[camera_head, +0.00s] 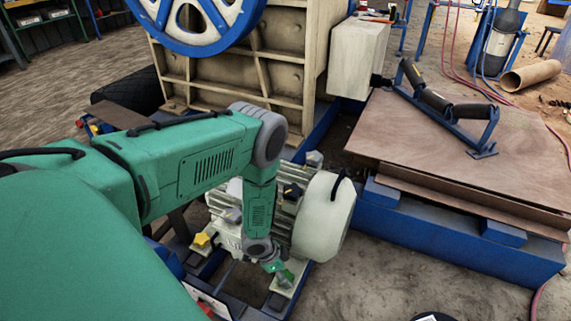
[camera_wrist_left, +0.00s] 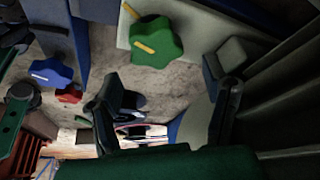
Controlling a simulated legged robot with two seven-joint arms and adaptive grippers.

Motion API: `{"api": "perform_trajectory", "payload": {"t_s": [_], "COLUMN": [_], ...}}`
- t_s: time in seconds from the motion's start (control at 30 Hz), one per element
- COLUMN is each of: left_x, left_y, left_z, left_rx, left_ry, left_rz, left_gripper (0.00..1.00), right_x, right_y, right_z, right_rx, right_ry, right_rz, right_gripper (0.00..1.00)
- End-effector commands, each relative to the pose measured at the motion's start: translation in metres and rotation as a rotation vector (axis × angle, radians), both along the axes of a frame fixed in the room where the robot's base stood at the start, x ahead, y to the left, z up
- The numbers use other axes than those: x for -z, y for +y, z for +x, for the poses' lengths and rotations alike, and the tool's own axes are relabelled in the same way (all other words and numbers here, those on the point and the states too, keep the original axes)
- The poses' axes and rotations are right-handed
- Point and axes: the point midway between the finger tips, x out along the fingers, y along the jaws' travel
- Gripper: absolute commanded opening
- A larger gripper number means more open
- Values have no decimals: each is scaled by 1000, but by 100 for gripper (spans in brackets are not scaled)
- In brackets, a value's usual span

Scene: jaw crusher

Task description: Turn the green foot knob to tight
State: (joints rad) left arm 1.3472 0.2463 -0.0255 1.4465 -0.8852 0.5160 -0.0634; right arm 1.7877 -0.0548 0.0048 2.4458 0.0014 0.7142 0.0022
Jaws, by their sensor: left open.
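The green foot knob (camera_wrist_left: 155,42) shows in the left wrist view as a lobed star shape with a yellow stripe, on a pale metal foot. In the head view it appears small and green (camera_head: 286,278) at the foot of the motor (camera_head: 300,215), just below my left gripper (camera_head: 275,267). In the left wrist view the two dark fingers of my left gripper (camera_wrist_left: 168,92) are spread apart with nothing between them. The knob lies beyond the fingers, toward the top of that view, and looks untouched. My right gripper is in neither view.
A yellow knob (camera_head: 203,239) and a black knob (camera_head: 291,191) sit on other parts of the motor. A blue knob (camera_wrist_left: 52,73) shows in the wrist view. A rounded white cover (camera_head: 323,215) stands close beside my forearm. The brown board (camera_head: 470,150) lies right.

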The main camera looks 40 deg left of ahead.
Motion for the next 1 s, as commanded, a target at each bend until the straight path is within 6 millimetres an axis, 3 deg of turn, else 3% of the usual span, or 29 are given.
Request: {"api": "perform_trajectory", "payload": {"t_s": [0.1, 0.3, 0.77, 0.87, 1.0], "left_x": [-26, -55, -64, -69, -81], "left_y": [0, 0, 0, -1, -2], "left_z": [2, 2, 1, -5, -23], "left_rx": [0, 0, -3, -49, -232], "left_ry": [-2, -2, 0, 13, 38], "left_rz": [-1, -2, -2, -1, 1], "left_gripper": [68, 68, 68, 68, 68], "right_x": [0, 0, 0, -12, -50], "right_y": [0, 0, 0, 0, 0], "right_z": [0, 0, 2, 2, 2], "right_rx": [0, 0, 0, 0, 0], "right_ry": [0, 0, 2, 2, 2], "right_rz": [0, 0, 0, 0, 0], "right_gripper": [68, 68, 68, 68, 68]}}
